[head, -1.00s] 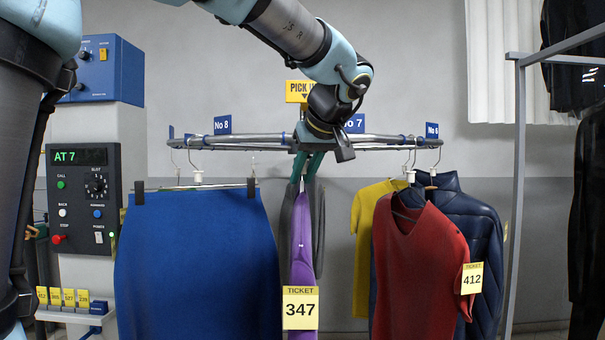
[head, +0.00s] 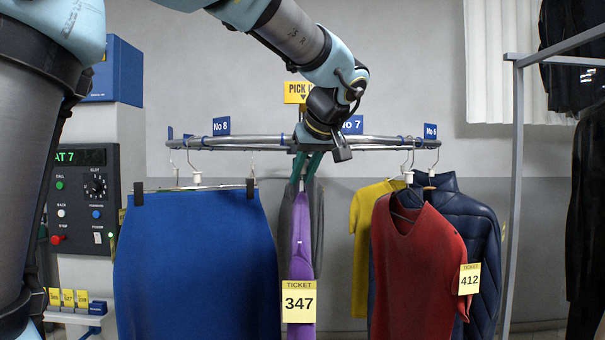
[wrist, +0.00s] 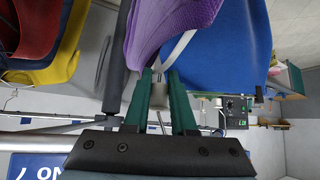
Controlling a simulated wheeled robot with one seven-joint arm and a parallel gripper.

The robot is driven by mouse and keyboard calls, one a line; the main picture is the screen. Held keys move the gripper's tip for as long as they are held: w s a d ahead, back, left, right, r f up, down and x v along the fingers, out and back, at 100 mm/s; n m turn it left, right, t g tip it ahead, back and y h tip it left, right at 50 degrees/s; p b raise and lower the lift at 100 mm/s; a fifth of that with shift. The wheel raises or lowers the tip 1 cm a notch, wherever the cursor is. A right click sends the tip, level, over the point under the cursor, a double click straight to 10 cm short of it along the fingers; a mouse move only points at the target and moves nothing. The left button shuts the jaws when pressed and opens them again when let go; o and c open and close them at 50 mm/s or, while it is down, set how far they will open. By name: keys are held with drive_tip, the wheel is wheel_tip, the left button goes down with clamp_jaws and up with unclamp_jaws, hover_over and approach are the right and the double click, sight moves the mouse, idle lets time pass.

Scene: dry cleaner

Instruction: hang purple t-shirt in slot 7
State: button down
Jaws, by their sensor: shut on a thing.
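The purple t-shirt (head: 301,230) hangs narrow, edge-on, in the middle of the head view, with a yellow ticket 347 (head: 299,302) in front of its lower part. My gripper (head: 305,168) is at the rail, shut on the top of its hanger. In the wrist view the green fingers (wrist: 160,103) close on a pale hanger piece, with the purple shirt (wrist: 165,30) beyond. The rail (head: 270,141) carries a No 7 sign (head: 352,125) just right of my gripper. Whether the hook rests on the rail is hidden behind my gripper.
A blue skirt (head: 195,260) hangs close on the left under No 8 (head: 221,126). A dark grey garment (head: 318,220) hangs right behind the shirt. Yellow, red (head: 415,260) and navy garments hang to the right. A control panel (head: 85,200) reads AT 7.

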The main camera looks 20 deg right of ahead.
drive_tip(key=shift+w, duration=0.1)
drive_tip(key=shift+w+d+p, duration=0.35)
drive_tip(key=shift+w+d, duration=0.05)
drive_tip(key=shift+w, duration=0.5)
drive_tip(key=shift+w+d+p, duration=0.3)
drive_tip(key=shift+w+d, duration=0.15)
drive_tip(key=shift+w, duration=0.4)
drive_tip(key=shift+w+d+p, duration=0.35)
drive_tip(key=shift+w+d, duration=0.05)
drive_tip(key=shift+w, duration=0.5)
drive_tip(key=shift+f, duration=0.15)
drive_tip(key=shift+f+b, duration=1.45)
drive_tip(key=shift+b, duration=0.5)
drive_tip(key=shift+f+b, duration=0.15)
drive_tip(key=shift+b, duration=0.25)
drive_tip(key=c, duration=0.7)
unclamp_jaws()
drive_tip(key=shift+o, duration=0.2)
drive_tip(key=b+v, duration=0.3)
drive_tip(key=v, duration=0.7)
drive_tip(key=shift+s+r, duration=0.25)
drive_tip(key=shift+s, duration=0.05)
